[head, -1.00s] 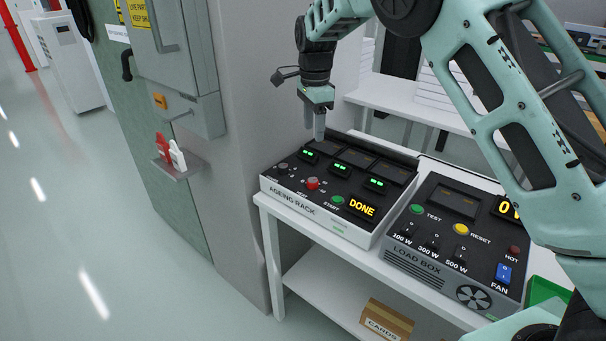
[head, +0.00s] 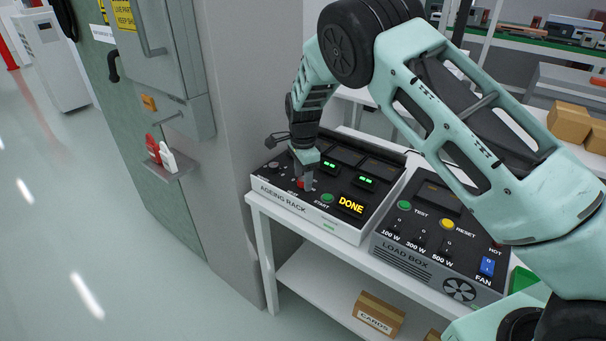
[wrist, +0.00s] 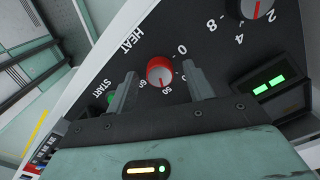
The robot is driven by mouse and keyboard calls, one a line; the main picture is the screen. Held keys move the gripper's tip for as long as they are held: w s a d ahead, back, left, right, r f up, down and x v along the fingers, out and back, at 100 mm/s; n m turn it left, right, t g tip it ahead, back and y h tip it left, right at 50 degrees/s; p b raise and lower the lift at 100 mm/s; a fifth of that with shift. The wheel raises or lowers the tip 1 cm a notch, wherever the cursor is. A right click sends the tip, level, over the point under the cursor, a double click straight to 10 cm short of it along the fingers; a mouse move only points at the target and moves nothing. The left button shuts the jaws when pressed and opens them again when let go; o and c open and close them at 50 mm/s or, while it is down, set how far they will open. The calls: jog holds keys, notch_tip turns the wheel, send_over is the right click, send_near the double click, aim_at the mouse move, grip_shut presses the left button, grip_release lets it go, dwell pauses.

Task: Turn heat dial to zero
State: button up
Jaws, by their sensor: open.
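The heat dial is a red knob with a grey rim on the black top of the ageing rack (head: 352,228). In the wrist view the heat dial (wrist: 159,70) sits between the two fingers of my gripper (wrist: 161,78), next to the word HEAT and several numbers. A small pale mark on the knob appears to face the lower numbers near 50, away from the 0 above right. My gripper is open, with a finger on each side of the knob and visible gaps. In the head view my gripper (head: 305,182) points down at the rack and mostly hides the dial.
Another grey knob (wrist: 258,8) with a red pointer is beyond the dial. A green START button (head: 327,198) is close to the gripper's right. The load box (head: 430,240) stands to the right on the white bench.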

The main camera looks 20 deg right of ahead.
jog(key=c, duration=1)
jog(key=shift+n, duration=0.4)
jog(key=n+b, duration=0.1)
jog(key=n, duration=0.2)
jog(key=shift+n, duration=0.4)
jog(key=n, duration=0.5)
jog(key=shift+b, duration=0.35)
jog(key=n, duration=0.7)
jog(key=shift+n, duration=0.3)
jog(key=n, duration=0.6)
jog(key=shift+n, duration=0.3)
